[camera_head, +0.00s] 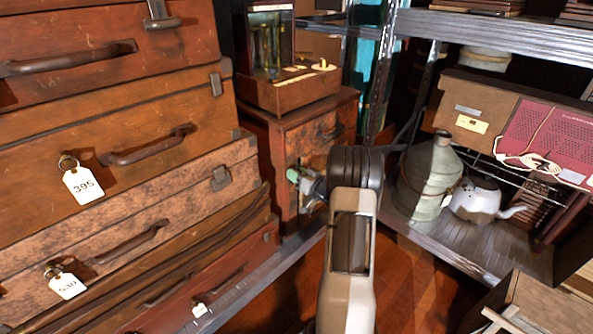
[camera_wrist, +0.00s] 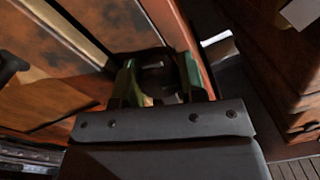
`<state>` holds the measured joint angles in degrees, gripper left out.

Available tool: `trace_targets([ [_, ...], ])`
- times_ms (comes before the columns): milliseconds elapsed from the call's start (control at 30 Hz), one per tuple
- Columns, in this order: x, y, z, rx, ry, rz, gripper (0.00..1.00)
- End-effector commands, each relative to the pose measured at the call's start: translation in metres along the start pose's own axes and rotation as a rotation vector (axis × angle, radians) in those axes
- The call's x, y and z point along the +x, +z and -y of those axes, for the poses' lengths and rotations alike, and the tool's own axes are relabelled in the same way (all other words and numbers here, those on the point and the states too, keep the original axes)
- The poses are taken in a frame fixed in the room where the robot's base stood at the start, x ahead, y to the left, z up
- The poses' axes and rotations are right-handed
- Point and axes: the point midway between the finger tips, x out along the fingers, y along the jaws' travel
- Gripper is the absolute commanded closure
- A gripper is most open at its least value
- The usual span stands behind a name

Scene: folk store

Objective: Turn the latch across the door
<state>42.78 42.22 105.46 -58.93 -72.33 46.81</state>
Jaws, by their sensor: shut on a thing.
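The small wooden cabinet (camera_head: 267,133) stands at the back, between the stacked suitcases and the metal shelf. Its mottled brown door (camera_head: 318,139) faces me and looks closed. The wrist view shows the door (camera_wrist: 62,65) at left, with a reddish frame edge beside it. My gripper (camera_head: 296,178) reaches the door's lower left side in the head view. In the wrist view my gripper (camera_wrist: 158,82) has its green-padded fingers shut on the dark latch (camera_wrist: 152,60) at the door's edge. The latch's exact angle is hard to tell, as the fingers and shadow hide much of it.
Stacked suitcases (camera_head: 120,100) with paper tags rise close on the left. A metal shelf (camera_head: 470,262) at right holds a grey can (camera_head: 428,180) and a white kettle (camera_head: 476,200). A wooden box (camera_head: 290,92) sits on the cabinet. Some wooden floor (camera_head: 415,275) is clear.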

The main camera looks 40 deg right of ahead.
Motion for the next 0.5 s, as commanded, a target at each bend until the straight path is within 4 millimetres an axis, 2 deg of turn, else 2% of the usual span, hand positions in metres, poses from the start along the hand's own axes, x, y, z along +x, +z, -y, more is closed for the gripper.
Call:
trace_targets([
  [500,-0.0003,-0.0027,0.0017,0.493,-0.002,-0.012,0.86],
])
